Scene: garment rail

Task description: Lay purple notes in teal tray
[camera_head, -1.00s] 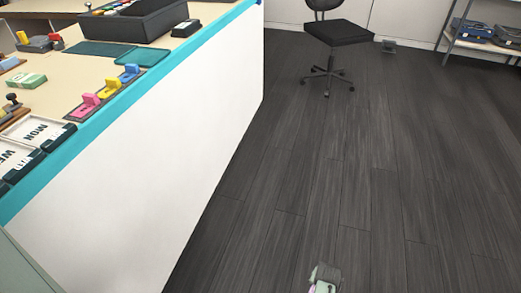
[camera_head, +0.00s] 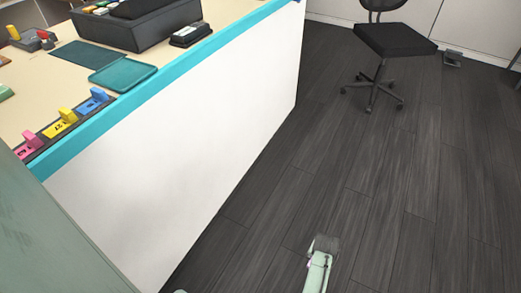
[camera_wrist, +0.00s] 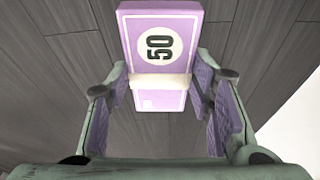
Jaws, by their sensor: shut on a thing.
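The purple notes (camera_wrist: 160,42) are a banded bundle with a pale band and a white circle marked 50. My gripper (camera_wrist: 163,88) is shut on them in the wrist view, with a finger on each side. In the head view my gripper (camera_head: 322,250) is low at the bottom edge, over the floor and right of the counter; the notes are mostly hidden there. The teal tray (camera_head: 123,76) lies on the counter top at upper left, near the teal front edge. It is shallow and looks empty.
The counter (camera_head: 200,145) has a tall white side between my gripper and the tray. A dark box (camera_head: 140,30) stands behind the tray, a flat dark green mat (camera_head: 83,55) beside it. Coloured clips (camera_head: 60,123) line the edge. An office chair (camera_head: 390,40) stands on open floor.

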